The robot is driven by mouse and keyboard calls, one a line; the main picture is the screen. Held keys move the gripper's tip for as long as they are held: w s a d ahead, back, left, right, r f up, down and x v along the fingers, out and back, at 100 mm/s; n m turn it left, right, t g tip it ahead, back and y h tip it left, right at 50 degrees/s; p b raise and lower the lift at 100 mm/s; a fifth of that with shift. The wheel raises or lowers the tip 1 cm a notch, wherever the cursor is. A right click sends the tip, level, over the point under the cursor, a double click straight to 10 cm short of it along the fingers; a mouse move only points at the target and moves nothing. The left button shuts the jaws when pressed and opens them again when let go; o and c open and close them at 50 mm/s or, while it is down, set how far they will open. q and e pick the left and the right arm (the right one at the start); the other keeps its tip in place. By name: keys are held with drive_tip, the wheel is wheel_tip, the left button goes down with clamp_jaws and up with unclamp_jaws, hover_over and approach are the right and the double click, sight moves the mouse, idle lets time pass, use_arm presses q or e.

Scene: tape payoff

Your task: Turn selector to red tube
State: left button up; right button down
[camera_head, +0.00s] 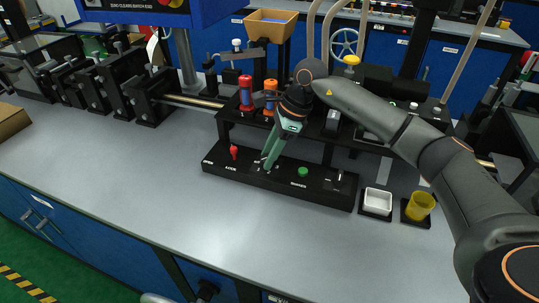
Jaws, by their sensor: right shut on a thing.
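A black control panel (325,190) lies along the workbench, with white labels too small to read surely. My right gripper (268,163) reaches down onto it from the right, its greenish fingers shut on a small part between the red knob (234,152) and the green button (303,172). This part seems to be the selector; the fingers hide it, so its direction cannot be told. My left gripper is not seen.
A white tray (377,203) and a yellow cup (420,206) stand right of the panel. A black rack (310,130) with a yellow-topped part and a handwheel (344,43) lies behind. The bench's front left (110,180) is clear.

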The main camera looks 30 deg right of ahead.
drive_tip(key=shift+n+g, duration=0.3)
drive_tip(key=shift+n, duration=0.5)
drive_tip(key=c, duration=0.5)
unclamp_jaws()
